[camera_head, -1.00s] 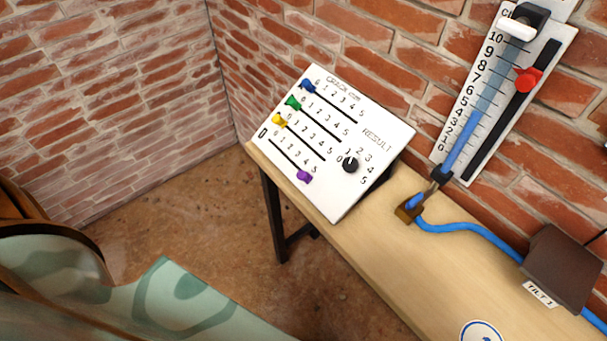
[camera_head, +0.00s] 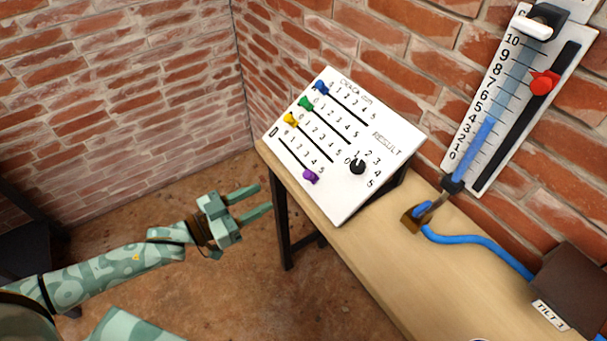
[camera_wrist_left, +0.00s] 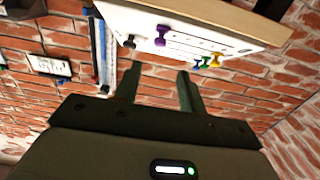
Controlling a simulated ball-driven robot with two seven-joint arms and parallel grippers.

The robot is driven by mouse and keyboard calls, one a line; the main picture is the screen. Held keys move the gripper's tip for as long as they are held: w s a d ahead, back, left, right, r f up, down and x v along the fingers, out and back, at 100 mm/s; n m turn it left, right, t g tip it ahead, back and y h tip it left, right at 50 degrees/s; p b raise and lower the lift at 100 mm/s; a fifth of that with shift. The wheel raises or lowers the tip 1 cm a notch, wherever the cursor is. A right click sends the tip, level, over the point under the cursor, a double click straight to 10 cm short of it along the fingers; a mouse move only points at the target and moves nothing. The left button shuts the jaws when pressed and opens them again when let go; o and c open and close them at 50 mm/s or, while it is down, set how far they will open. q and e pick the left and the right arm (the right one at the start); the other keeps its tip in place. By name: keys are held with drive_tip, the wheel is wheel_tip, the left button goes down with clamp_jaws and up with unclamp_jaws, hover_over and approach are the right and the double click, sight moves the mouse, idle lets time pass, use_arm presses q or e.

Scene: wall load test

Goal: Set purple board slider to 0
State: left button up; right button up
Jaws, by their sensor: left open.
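The purple slider (camera_head: 310,176) sits at the lower right end of its slot on the white board (camera_head: 345,190), by the 5 mark. The board leans tilted on the wooden table. The blue (camera_head: 321,88), green (camera_head: 305,104) and yellow (camera_head: 290,120) sliders sit at the left ends of their slots, by 0. My left gripper (camera_head: 262,200) is open and empty, left of the board and apart from it, with its fingers toward the board. The left wrist view shows the purple slider (camera_wrist_left: 161,35) beyond the open fingers (camera_wrist_left: 158,85). My right gripper is not in view.
A black result knob (camera_head: 358,167) is on the board's right part. The table (camera_head: 400,270) holds a brown block with a blue hose (camera_head: 470,239) and a dark box (camera_head: 570,275). A wall gauge with a red slider (camera_head: 543,83) hangs at right. Floor left of the table is open.

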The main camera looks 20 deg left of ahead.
sight(305, 176)
use_arm(q)
drive_tip(key=b+x, duration=0.2)
drive_tip(key=x, duration=1.1)
drive_tip(key=shift+f, duration=0.1)
drive_tip(key=shift+w+d, duration=0.25)
drive_tip(key=shift+d, duration=0.05)
clamp_jaws()
drive_tip(key=shift+w+a, duration=0.1)
